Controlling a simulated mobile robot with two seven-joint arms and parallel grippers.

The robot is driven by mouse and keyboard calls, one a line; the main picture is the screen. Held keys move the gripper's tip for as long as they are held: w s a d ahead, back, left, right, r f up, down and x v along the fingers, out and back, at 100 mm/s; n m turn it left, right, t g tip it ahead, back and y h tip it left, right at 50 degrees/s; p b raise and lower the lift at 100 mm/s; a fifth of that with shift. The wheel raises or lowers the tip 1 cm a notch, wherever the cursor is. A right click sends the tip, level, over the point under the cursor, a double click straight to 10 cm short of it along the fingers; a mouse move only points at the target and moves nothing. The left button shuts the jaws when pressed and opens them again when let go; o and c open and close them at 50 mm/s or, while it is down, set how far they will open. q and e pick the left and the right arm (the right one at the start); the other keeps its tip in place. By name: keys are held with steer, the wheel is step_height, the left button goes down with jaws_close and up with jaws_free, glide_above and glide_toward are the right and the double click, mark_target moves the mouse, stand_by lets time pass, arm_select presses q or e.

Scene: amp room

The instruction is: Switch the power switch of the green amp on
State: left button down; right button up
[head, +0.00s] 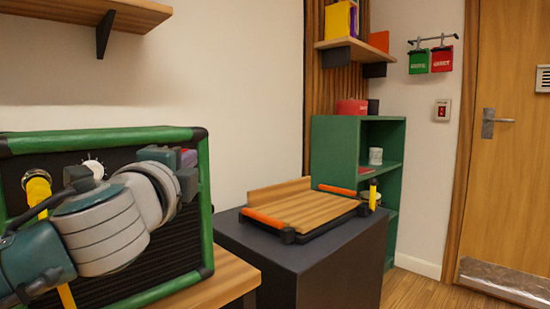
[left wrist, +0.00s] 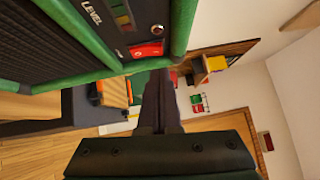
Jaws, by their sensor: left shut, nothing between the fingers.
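The green amp (head: 205,200), with a black front and green edges, stands on a wooden surface at the left of the head view. In the left wrist view the amp (left wrist: 65,80) fills the upper left. Its red power switch (left wrist: 147,50) sits on the panel below a small round red light (left wrist: 157,29). I cannot tell the switch's position. My left gripper (left wrist: 160,80) is shut and empty, its fingers just beyond the amp's lower edge near the switch, apparently not touching it. In the head view my left arm crosses the amp's front and hides much of its panel.
A yellow cable plug (head: 38,185) is in the amp's front. A dark cabinet (head: 300,262) to the right bears a wooden board with orange-and-black edges (head: 300,208). A green shelf (head: 340,150) and a door (head: 510,130) stand behind. Floor is clear before the door.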

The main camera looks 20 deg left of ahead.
arm_select(q)
steer(key=shift+w+a+r, duration=0.1)
steer(key=shift+w+a, duration=0.1)
steer(key=shift+a, duration=0.3)
steer(key=shift+w+a, duration=0.15)
steer(key=shift+a, duration=0.3)
steer(key=shift+w+a+r+n+g+p, duration=0.1)
steer(key=shift+a+r+n+g+p, duration=0.3)
steer(key=shift+p, duration=0.85)
steer(key=shift+d+f+b, duration=0.2)
steer(key=shift+f+b, duration=0.1)
steer(key=shift+b, duration=0.25)
steer(key=shift+r, duration=0.1)
